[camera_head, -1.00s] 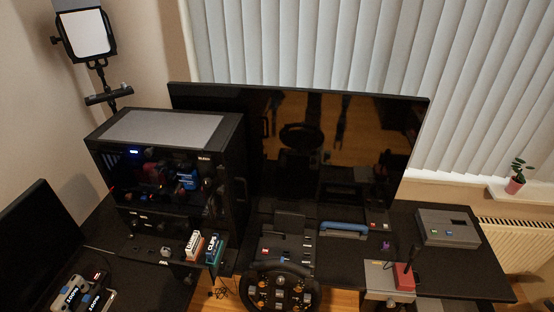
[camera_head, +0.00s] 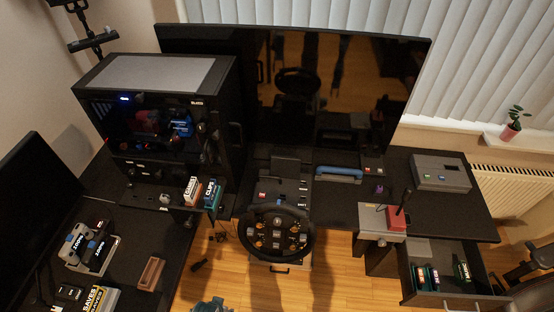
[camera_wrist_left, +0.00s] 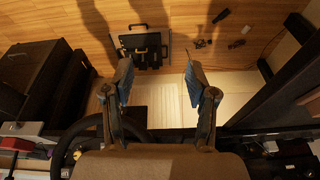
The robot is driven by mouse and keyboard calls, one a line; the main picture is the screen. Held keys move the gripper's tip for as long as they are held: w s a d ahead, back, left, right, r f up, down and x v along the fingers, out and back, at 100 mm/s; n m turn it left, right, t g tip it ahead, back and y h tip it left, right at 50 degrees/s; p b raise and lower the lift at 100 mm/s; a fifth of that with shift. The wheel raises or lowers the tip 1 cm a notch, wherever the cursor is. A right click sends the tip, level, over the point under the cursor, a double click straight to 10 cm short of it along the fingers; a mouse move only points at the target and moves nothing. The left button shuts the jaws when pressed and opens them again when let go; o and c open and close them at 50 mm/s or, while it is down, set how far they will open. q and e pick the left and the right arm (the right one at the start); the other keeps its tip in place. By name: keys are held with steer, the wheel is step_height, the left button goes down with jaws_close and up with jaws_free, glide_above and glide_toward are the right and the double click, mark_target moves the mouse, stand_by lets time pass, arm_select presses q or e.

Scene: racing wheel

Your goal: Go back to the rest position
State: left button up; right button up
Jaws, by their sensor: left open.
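My left gripper (camera_wrist_left: 158,78) shows in the left wrist view, its two blue-grey fingers spread apart with nothing between them. It hangs over the wooden floor, beside the racing wheel's rim (camera_wrist_left: 66,140). In the head view a bluish shape at the bottom edge may be part of this gripper, but too little shows to tell. The racing wheel (camera_head: 277,235) stands at the middle of the desk's front in the head view. My right gripper does not show.
The desk carries a PC case (camera_head: 160,130), a large monitor (camera_head: 340,90), a red-based joystick (camera_head: 396,217) and a grey box (camera_head: 440,172). An open drawer (camera_head: 465,300) sticks out at right. Black pedals (camera_wrist_left: 145,48) stand on the floor. A side desk (camera_head: 120,262) is at left.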

arm_select(q)
steer(key=s+f+g+b, duration=0.1)
steer(key=s+f, duration=0.2)
steer(key=f, duration=0.7)
steer(key=s+f, duration=0.2)
steer(key=f, duration=0.7)
steer(key=s+a+f+b, duration=0.1)
steer(key=s+f, duration=0.6)
steer(key=s, duration=0.1)
steer(key=s+a+f+g, duration=0.1)
steer(key=s+a+f, duration=0.1)
steer(key=s+f, duration=0.5)
steer(key=shift+s+a+f+b, duration=0.25)
steer(key=shift+s+b, duration=0.15)
steer(key=shift+s, duration=0.15)
stand_by(0.8)
